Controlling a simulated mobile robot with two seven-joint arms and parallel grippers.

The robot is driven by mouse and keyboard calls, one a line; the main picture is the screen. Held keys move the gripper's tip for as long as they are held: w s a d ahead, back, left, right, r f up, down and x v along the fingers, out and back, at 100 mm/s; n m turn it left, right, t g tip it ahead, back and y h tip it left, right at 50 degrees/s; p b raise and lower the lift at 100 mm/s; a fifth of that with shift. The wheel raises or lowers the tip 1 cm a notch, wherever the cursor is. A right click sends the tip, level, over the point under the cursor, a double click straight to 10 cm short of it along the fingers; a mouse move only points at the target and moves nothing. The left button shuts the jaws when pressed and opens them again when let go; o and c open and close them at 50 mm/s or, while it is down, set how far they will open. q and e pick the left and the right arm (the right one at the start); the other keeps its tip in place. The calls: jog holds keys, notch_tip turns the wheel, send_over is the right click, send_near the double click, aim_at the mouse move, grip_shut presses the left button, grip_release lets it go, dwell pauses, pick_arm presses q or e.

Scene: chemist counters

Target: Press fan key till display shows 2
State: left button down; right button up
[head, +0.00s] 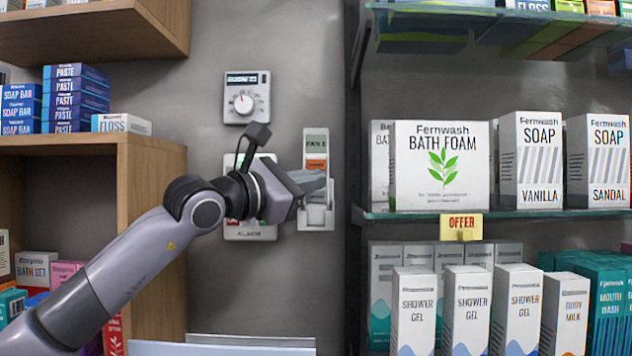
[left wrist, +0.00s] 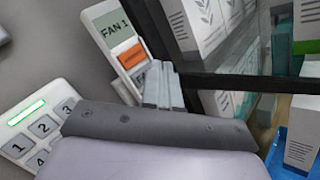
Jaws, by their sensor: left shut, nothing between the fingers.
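The fan panel is a narrow white wall unit (head: 328,140). In the left wrist view its display (left wrist: 113,27) reads FAN 1. My right gripper is not in view.
A white dial unit (head: 247,97) is on the wall above my wrist. A keypad marked ALARM (head: 250,234) is behind my gripper, partly hidden. A wooden shelf (head: 150,165) stands left. Glass shelves with boxes, including bath foam (head: 441,190), stand close on the right.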

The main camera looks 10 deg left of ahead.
pick_arm(q)
jog(key=shift+w, duration=0.4)
jog(key=shift+w+a+p, duration=0.2)
jog(key=shift+w+p, duration=0.25)
jog(key=shift+w, duration=0.05)
dwell(0.9)
dwell(0.5)
jog(key=s+b, duration=0.1)
jog(key=b, duration=0.1)
jog(key=shift+s+d+b, duration=0.2)
jog(key=shift+s+b, duration=0.1)
jog(key=shift+s, duration=0.1)
